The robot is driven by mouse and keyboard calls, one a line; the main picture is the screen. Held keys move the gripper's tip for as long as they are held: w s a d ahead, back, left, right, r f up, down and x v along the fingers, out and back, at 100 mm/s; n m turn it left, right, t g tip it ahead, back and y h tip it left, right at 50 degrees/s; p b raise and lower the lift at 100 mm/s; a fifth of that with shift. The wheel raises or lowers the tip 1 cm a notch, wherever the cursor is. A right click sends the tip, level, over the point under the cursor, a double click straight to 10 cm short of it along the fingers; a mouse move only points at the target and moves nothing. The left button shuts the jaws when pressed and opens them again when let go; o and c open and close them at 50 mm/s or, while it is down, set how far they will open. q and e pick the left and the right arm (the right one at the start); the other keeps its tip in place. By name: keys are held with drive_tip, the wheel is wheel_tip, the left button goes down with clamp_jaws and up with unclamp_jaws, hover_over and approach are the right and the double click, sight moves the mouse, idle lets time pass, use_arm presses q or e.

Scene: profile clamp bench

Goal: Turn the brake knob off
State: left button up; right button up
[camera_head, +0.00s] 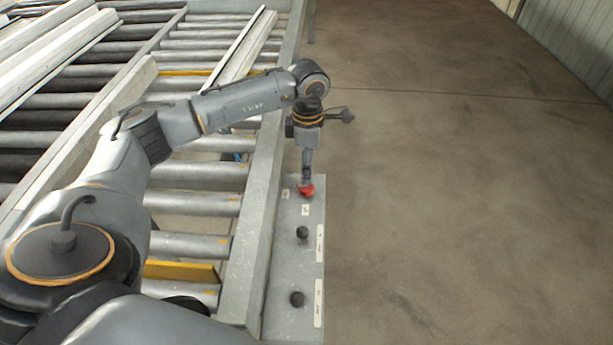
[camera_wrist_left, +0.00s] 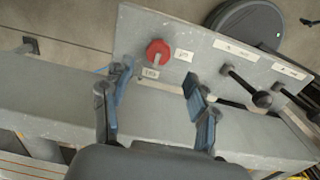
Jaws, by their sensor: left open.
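The red round brake knob (camera_head: 306,191) sits at the far end of a grey panel (camera_head: 283,270) beside the roller bench. In the left wrist view the knob (camera_wrist_left: 159,53) has a grey mark pointing down the picture, towards the small label (camera_wrist_left: 150,73) below it. Another small label (camera_wrist_left: 184,55) is to its right; the print is too blurred to read. My left gripper (camera_head: 307,178) points down at the knob. In the wrist view its open fingers (camera_wrist_left: 157,78) stand apart, with the knob beyond the gap between the tips. I see no contact. My right gripper is not shown.
Two black ball-ended levers, a nearer one (camera_head: 297,299) and a farther one (camera_head: 302,232), stand on the same panel with white label strips. Rollers (camera_head: 195,203) and pale profiles (camera_head: 240,48) lie left. The floor (camera_head: 450,200) to the right is clear.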

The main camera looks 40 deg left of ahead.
sight(306, 190)
use_arm(q)
drive_tip(key=f, duration=0.3)
drive_tip(key=f+p, duration=0.1)
drive_tip(key=shift+a+f, duration=0.25)
drive_tip(key=shift+f, duration=0.15)
drive_tip(key=shift+d+f, duration=0.1)
drive_tip(key=shift+f, duration=0.75)
drive_tip(key=shift+c, duration=0.3)
drive_tip(key=c, duration=1.1)
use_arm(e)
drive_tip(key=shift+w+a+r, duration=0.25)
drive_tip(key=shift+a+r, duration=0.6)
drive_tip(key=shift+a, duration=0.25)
